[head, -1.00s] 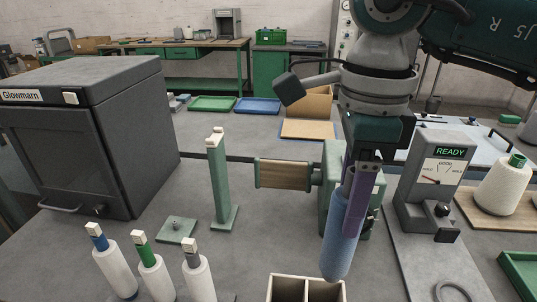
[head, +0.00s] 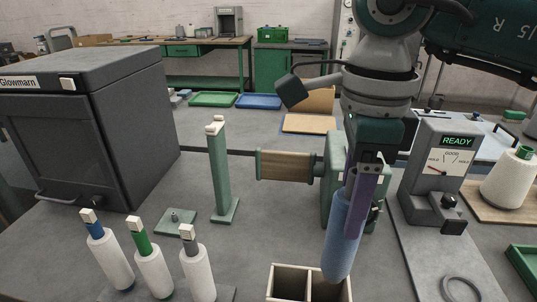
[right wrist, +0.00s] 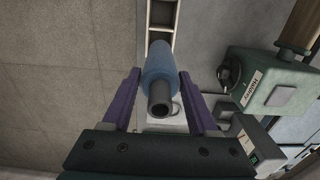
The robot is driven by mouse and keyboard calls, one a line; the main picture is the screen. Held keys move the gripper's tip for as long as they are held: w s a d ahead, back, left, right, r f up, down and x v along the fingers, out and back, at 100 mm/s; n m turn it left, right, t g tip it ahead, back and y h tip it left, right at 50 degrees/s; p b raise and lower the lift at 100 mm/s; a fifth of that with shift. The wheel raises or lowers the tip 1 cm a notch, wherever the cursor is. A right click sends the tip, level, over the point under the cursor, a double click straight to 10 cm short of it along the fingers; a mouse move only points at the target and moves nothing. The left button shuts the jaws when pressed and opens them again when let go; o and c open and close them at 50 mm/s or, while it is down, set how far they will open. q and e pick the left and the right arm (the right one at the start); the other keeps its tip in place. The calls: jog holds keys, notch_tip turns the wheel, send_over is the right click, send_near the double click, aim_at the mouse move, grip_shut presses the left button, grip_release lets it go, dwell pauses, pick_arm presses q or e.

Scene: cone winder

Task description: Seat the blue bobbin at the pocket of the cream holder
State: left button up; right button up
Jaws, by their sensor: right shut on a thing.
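My right gripper (head: 360,203) has purple fingers and is shut on the blue bobbin (head: 341,240), which hangs nearly upright, slightly tilted. In the right wrist view the bobbin (right wrist: 160,68) sits between both fingers (right wrist: 160,88), its dark grey tube end towards the camera. The cream holder (head: 284,267) is an open box with a divider at the bottom edge, partly cut off. The bobbin's lower end overlaps its right compartment in the head view; whether it is inside or above cannot be told. The holder also shows in the right wrist view (right wrist: 175,36). My left gripper is not in view.
Several white bobbins with coloured tops (head: 150,270) stand at the front left. A green post (head: 219,175) and a wooden roller (head: 285,166) stand behind the holder. A grey gauge unit (head: 439,180) is at the right, a dark cabinet (head: 60,150) at the left.

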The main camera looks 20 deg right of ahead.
aim_at(341, 247)
jog(key=shift+f+b, duration=1.7)
jog(key=shift+f, duration=0.25)
jog(key=shift+f+b, duration=1.6)
jog(key=shift+f, duration=0.1)
jog(key=shift+f+b, duration=0.55)
jog(key=shift+f, duration=0.05)
jog(key=shift+f, duration=0.1)
